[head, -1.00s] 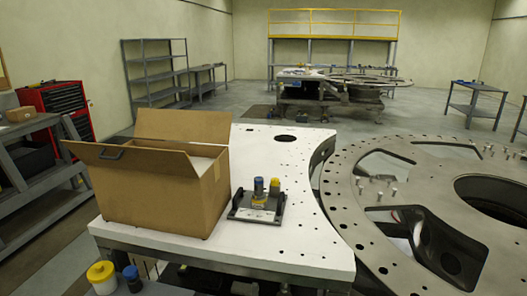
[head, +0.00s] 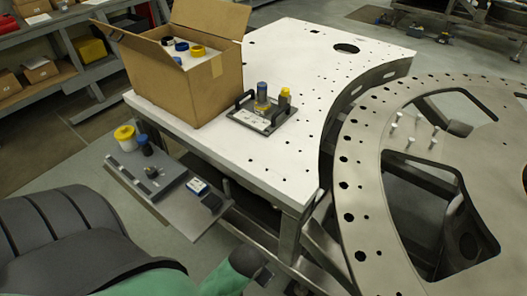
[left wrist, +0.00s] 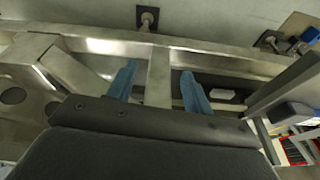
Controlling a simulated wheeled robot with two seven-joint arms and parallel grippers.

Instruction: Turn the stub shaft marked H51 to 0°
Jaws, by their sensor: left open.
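No H51 mark is legible. A grey side shelf (head: 190,214) beside the white table carries a small block with a short round stub (head: 152,172); I cannot tell whether this is the stub shaft. Several pale upright pegs (head: 410,138) stand on the grey ring plate (head: 352,160). My left arm (head: 228,278) comes in at the bottom of the head view, below the shelf and apart from it. In the left wrist view my left gripper (left wrist: 159,68) has its blue fingers apart, with nothing between them. Behind them is a metal frame. My right gripper is not in view.
A yellow-lidded tub (head: 125,136) and a dark bottle (head: 145,146) stand by the shelf's left end. Table legs (head: 290,238) stand below.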

